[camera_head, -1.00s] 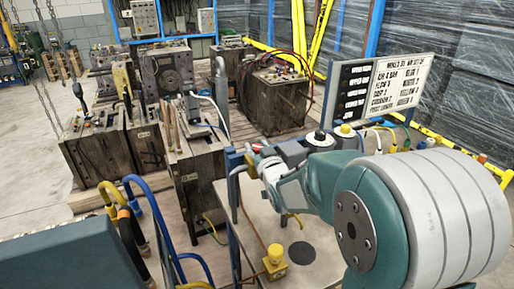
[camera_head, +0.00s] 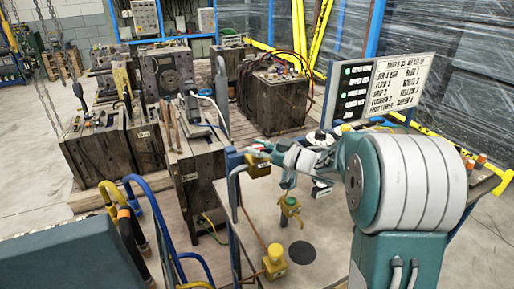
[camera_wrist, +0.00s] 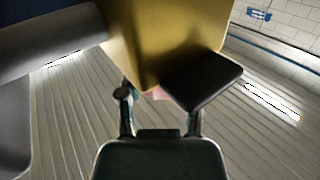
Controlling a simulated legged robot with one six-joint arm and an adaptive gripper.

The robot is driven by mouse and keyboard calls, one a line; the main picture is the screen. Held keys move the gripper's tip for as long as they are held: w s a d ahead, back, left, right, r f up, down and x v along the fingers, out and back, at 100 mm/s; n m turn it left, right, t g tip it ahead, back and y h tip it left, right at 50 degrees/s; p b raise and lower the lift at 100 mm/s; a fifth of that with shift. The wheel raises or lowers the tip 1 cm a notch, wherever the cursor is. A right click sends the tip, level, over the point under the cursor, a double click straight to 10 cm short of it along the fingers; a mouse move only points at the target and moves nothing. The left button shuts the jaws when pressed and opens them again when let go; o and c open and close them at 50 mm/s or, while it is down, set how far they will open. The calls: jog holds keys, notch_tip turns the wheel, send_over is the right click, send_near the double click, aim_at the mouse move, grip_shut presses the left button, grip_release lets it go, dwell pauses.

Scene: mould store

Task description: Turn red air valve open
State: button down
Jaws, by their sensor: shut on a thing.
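A yellow valve body (camera_head: 258,166) sits on the blue post at the back left corner of the bench. It fills the top of the wrist view as a large yellow block (camera_wrist: 165,40) with a black pad at its lower right. A small pinkish-red piece (camera_wrist: 155,94) shows below the block, between my finger links; it looks like part of the red valve handle, mostly hidden. My gripper (camera_head: 274,156) is at this valve, shut on that piece, and it shows from behind in the wrist view (camera_wrist: 160,108). The handle's angle cannot be told.
A second yellow valve (camera_head: 290,209) and a yellow-knobbed box (camera_head: 275,263) stand on the bench (camera_head: 330,235). A sign board (camera_head: 382,87) stands behind my arm. Blue and yellow hoses (camera_head: 150,215) rise at left. Wooden-sided moulds (camera_head: 275,103) fill the back.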

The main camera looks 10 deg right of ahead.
jog(key=shift+n+g+y, duration=0.8)
jog(key=shift+n+g, duration=0.1)
jog(key=shift+g, duration=0.1)
jog(key=shift+r, duration=0.1)
jog(key=shift+c, duration=1.2)
grip_release()
jog(key=shift+w, duration=0.1)
jog(key=v, duration=1.2)
jog(key=shift+w+d, duration=0.1)
jog(key=shift+w, duration=0.05)
